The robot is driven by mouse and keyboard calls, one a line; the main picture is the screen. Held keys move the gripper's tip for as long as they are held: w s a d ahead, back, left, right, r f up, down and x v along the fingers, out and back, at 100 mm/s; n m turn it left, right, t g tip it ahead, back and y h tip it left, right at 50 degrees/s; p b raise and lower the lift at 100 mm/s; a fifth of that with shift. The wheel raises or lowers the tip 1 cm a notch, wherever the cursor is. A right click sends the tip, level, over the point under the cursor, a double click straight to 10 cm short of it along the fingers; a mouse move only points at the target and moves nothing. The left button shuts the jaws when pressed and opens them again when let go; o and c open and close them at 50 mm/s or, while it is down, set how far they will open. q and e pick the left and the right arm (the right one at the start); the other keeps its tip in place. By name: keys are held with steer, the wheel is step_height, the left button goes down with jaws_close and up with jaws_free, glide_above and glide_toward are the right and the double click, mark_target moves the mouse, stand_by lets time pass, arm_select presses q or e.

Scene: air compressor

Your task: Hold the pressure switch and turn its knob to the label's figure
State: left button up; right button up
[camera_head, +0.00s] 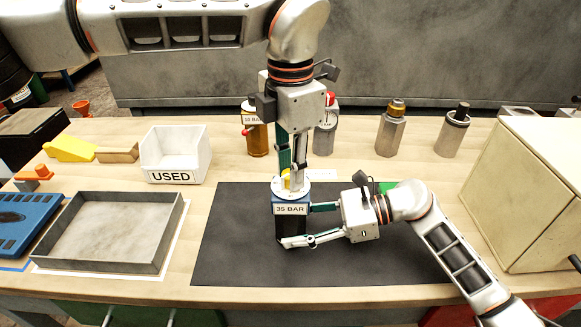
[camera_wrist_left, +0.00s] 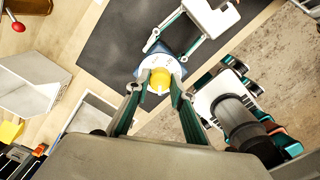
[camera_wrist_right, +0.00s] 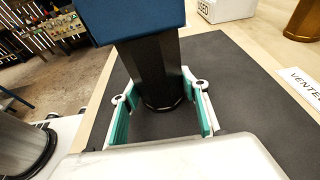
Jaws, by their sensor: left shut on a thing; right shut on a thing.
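The pressure switch (camera_head: 291,209) stands upright on the dark mat, with a blue upper housing, a black lower body and a label reading 35 BAR. A yellow knob (camera_wrist_left: 160,80) sits on a white dial on its top; the dial's figures are too small to read. My left gripper (camera_head: 289,178) comes down from above and is shut on the knob. My right gripper (camera_head: 298,226) comes in from the right and is shut on the black lower body, which also shows between its fingers in the right wrist view (camera_wrist_right: 155,75).
The dark mat (camera_head: 233,255) has free room left of the switch. A white USED bin (camera_head: 190,155) and a grey tray (camera_head: 110,265) stand left. An amber bottle (camera_head: 257,138) and several metal cylinders (camera_head: 390,135) stand behind. A beige box (camera_head: 520,190) stands right.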

arm_select(q)
steer(key=shift+f, duration=0.1)
arm_select(e)
steer(key=shift+f, duration=0.1)
arm_select(q)
steer(key=o, duration=1.1)
steer(key=shift+o, duration=0.2)
step_height(320, 180, up, 12)
arm_select(e)
steer(key=o, duration=1.1)
steer(key=shift+c, duration=0.2)
